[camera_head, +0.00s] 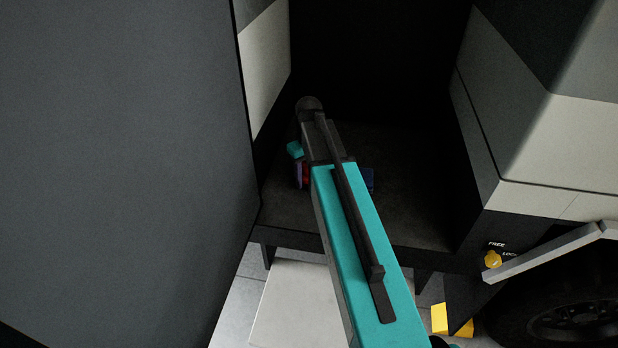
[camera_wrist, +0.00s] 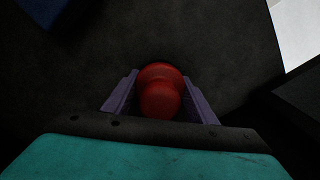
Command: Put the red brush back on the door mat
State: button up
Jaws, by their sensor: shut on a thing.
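The red brush (camera_wrist: 161,90) is between the purple fingers of my gripper (camera_wrist: 160,100) in the wrist view, which are shut on its rounded red part. In the head view only a small red bit of the brush (camera_head: 305,174) shows beside my gripper (camera_head: 301,176); my arm hides the rest. Below it is a dark grey speckled surface (camera_head: 405,195) inside the doorway, also filling the wrist view (camera_wrist: 225,60). I cannot tell whether this is the door mat or the entry floor, nor whether the brush touches it.
A dark blue object (camera_head: 368,180) lies just right of my arm, and shows at the wrist view's upper left (camera_wrist: 42,10). A large grey panel (camera_head: 120,150) closes the left side. Pale cabinet walls (camera_head: 540,145) bound the right. A yellow block (camera_head: 450,320) and wheel (camera_head: 575,315) are lower right.

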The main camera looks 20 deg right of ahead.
jog(key=shift+f, duration=0.25)
jog(key=o, duration=1)
jog(key=shift+b, duration=0.3)
jog(key=r, duration=0.4)
jog(key=r+b, duration=0.1)
jog(key=r, duration=0.3)
jog(key=r+b, duration=0.1)
jog(key=r, duration=0.3)
jog(key=shift+w+a+r, duration=0.1)
jog(key=shift+w+r, duration=0.15)
jog(key=shift+r, duration=0.75)
jog(key=shift+s, duration=0.1)
